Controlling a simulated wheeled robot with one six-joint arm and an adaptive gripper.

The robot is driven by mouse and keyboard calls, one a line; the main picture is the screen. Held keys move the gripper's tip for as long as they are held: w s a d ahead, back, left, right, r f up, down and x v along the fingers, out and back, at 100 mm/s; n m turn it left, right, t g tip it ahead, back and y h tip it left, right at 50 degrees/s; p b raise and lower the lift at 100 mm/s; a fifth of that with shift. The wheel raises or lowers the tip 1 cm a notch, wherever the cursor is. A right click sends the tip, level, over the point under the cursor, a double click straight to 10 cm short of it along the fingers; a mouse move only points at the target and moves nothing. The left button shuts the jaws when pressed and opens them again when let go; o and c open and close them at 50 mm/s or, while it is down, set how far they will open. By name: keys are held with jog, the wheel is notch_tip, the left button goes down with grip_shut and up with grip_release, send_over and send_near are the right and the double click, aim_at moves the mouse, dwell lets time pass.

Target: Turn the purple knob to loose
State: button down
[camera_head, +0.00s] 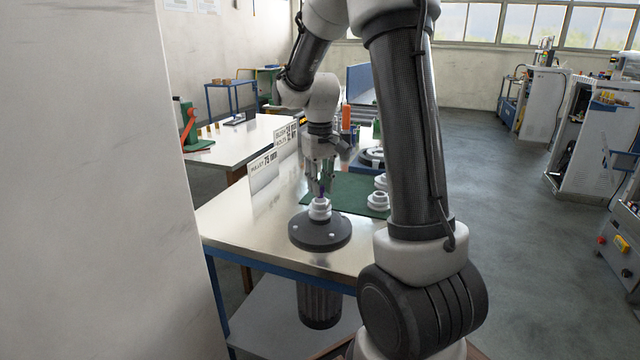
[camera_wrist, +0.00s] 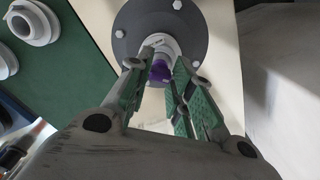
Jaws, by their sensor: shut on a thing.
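The purple knob (camera_wrist: 161,70) shows between the fingers in the wrist view, in front of a white fitting. In the head view only a small purple part (camera_head: 321,192) shows above the white fitting (camera_head: 319,209). The fitting stands on a dark round bolted flange (camera_head: 320,232) near the table's front edge. My gripper (camera_head: 320,184) points down over the knob, and its two green-padded fingers (camera_wrist: 164,76) are on either side of it. It is shut on the knob. The knob's marks and turn angle cannot be read.
White ring-shaped parts (camera_head: 378,199) lie on a green mat (camera_head: 345,192) to the right of the flange. The table's left front is clear.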

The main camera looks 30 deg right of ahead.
jog(key=n, duration=0.4)
jog(key=shift+n, duration=2.2)
jog(key=c, duration=1.3)
grip_release()
jog(key=shift+o, duration=0.2)
jog(key=shift+r, duration=0.15)
notch_tip(320, 180, up, 12)
